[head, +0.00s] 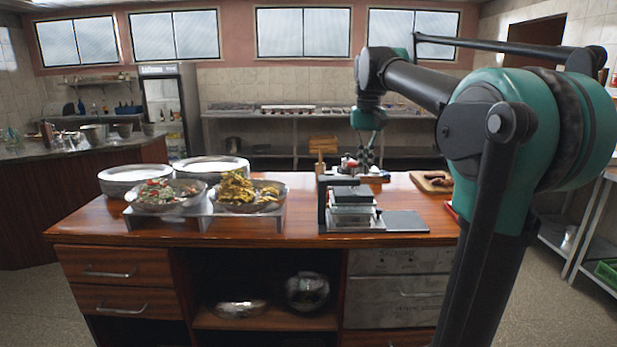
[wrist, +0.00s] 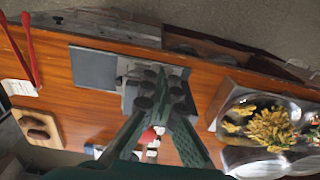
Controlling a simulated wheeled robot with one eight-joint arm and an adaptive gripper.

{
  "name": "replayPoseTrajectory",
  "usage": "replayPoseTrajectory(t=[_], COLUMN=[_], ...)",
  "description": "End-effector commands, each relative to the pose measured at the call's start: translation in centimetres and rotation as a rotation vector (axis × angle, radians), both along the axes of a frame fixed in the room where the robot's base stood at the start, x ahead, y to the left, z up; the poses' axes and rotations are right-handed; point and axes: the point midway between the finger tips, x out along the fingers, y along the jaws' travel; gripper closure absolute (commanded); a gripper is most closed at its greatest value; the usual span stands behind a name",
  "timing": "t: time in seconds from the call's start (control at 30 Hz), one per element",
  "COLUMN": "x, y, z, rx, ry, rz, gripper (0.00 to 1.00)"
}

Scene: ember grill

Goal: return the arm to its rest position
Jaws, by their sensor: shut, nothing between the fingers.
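My gripper (head: 366,158) hangs from my raised arm above the right part of the wooden counter (head: 310,232), fingers pointing down. In the wrist view my gripper (wrist: 165,85) has its fingers together at the tips, with nothing held. Beneath it is a grey appliance with a flat plate (head: 352,205), which the fingers partly cover in the wrist view (wrist: 130,70). My gripper appears clear of the counter and touches nothing that I can see.
Food bowls (head: 165,195) stand on a metal rack at the counter's left, before stacked plates (head: 135,174). A cutting board with brown food (head: 432,182) lies at the right. Red tongs (wrist: 31,50) show in the wrist view. Air above the counter's middle is clear.

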Motion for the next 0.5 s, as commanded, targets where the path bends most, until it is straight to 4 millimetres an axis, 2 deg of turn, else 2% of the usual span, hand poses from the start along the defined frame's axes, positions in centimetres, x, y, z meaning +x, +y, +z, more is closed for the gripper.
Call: replayPoseTrajectory(t=[0.27,0.37,0.5], x=[-0.9,-1.6,-3.5], y=[-0.6,-0.9,-1.5], z=[-5.0,-7.6,-12.7], rx=[0.003,0.004,0.006], ry=[-0.045,-0.067,-0.112], rz=[-0.001,-0.001,-0.001], gripper=[1.0,1.0,1.0])
